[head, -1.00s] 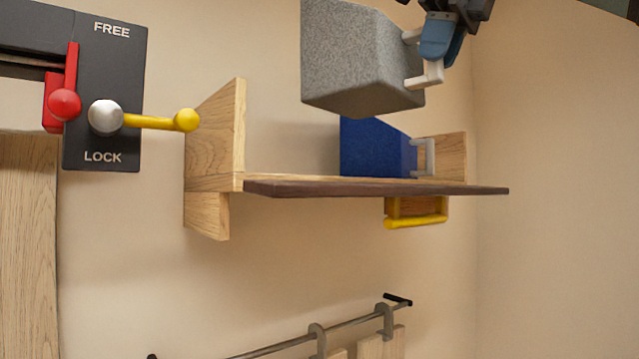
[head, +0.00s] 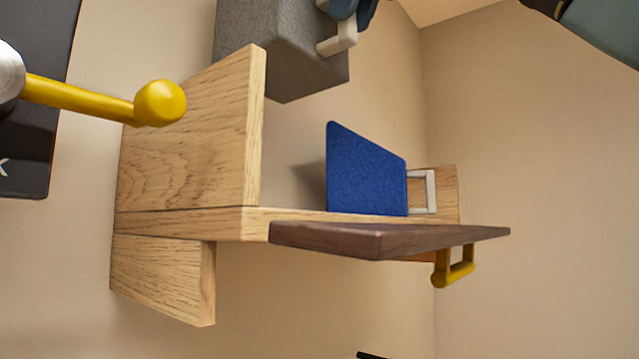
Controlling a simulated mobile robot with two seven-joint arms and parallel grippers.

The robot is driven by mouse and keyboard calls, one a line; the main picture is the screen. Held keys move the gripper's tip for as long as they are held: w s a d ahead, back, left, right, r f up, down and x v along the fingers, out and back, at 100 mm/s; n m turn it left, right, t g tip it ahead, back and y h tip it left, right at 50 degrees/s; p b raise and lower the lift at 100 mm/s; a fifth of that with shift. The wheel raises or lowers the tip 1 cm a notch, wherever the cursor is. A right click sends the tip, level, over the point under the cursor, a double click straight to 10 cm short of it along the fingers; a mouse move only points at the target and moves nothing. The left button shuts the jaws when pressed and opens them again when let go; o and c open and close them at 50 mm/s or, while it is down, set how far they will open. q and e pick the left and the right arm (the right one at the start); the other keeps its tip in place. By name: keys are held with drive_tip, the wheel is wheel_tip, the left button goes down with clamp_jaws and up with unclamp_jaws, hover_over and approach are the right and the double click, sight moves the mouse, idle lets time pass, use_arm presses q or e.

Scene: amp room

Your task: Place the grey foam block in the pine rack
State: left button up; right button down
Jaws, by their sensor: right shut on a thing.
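The grey foam block (head: 280,60) is at the top of the head view, partly cut off by the picture's edge. My right gripper (head: 336,38) is shut on its right side; only a pale finger and a blue part show. The block is in the air above the pine rack (head: 190,150), with a gap over the shelf. The rack's left end panel hides the block's lower left part. My left gripper is not in view.
A pale handle-shaped piece (head: 431,190) is right of the blue block, by the right end panel. A yellow handle (head: 460,268) hangs below the rack's right end. A yellow-knobbed lever (head: 160,102) juts out before the left panel. Shelf space left of the blue block looks clear.

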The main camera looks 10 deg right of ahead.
drive_tip(key=f, duration=1.6)
drive_tip(key=shift+s+d+f, duration=0.2)
drive_tip(key=shift+s+d, duration=0.05)
drive_tip(key=shift+d, duration=0.05)
wheel_tip(320, 180, down, 3)
drive_tip(key=shift+w+f, duration=0.1)
drive_tip(key=shift+f, duration=0.05)
drive_tip(key=c, duration=1)
unclamp_jaws()
drive_tip(key=shift+o, duration=0.2)
drive_tip(key=v, duration=1.2)
drive_tip(key=shift+s, duration=0.2)
drive_tip(key=shift+a, duration=0.1)
